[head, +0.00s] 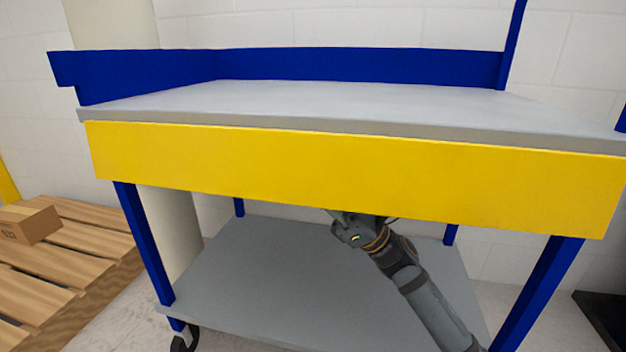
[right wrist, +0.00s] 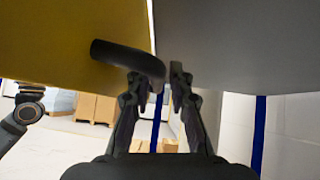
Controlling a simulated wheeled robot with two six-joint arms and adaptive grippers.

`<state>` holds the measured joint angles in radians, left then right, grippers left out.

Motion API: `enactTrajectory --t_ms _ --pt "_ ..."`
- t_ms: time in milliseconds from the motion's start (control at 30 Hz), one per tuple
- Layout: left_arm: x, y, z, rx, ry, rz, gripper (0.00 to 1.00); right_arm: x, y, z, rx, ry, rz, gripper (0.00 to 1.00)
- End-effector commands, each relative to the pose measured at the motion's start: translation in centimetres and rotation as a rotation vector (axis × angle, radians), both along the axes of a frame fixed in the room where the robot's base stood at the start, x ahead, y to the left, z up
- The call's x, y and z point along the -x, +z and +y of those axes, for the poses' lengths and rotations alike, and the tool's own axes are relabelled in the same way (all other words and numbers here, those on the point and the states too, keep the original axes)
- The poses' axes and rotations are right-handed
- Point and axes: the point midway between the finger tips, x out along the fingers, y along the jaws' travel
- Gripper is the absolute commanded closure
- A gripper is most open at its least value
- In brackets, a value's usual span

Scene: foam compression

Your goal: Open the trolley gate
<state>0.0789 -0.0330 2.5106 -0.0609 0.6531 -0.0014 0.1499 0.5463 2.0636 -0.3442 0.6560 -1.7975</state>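The trolley has a blue frame and a grey top shelf (head: 330,96). Its yellow gate (head: 350,178) hangs upright along the front, in line with the shelf edge. In the right wrist view the yellow gate (right wrist: 65,35) fills the upper left, beside the grey shelf underside (right wrist: 240,45). My right gripper (head: 340,218) is at the gate's lower edge, and its tips are partly hidden behind the gate. My left gripper is out of view.
The trolley's grey lower shelf (head: 290,285) lies below my right arm. Blue legs (head: 145,245) stand at the corners, one close to my right arm. A wooden pallet (head: 60,270) with a cardboard box (head: 28,223) is at the left. A white wall stands behind.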

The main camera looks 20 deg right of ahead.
Motion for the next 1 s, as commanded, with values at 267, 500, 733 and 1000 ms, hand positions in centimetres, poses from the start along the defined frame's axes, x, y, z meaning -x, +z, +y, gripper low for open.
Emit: enactTrajectory --t_ms 267,500,733,1000 --pt "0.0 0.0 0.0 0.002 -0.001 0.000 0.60 0.5 -1.4 -0.9 0.007 0.003 0.005 0.80" --pt "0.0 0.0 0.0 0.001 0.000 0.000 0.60 1.7 -4.2 -3.5 0.007 0.000 0.006 0.80" --pt "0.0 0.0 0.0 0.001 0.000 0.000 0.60 2.4 -5.3 -4.8 0.002 0.000 0.001 0.80" --pt "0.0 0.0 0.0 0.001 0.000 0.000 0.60 2.4 -5.3 -4.8 0.000 -0.001 -0.001 0.80"
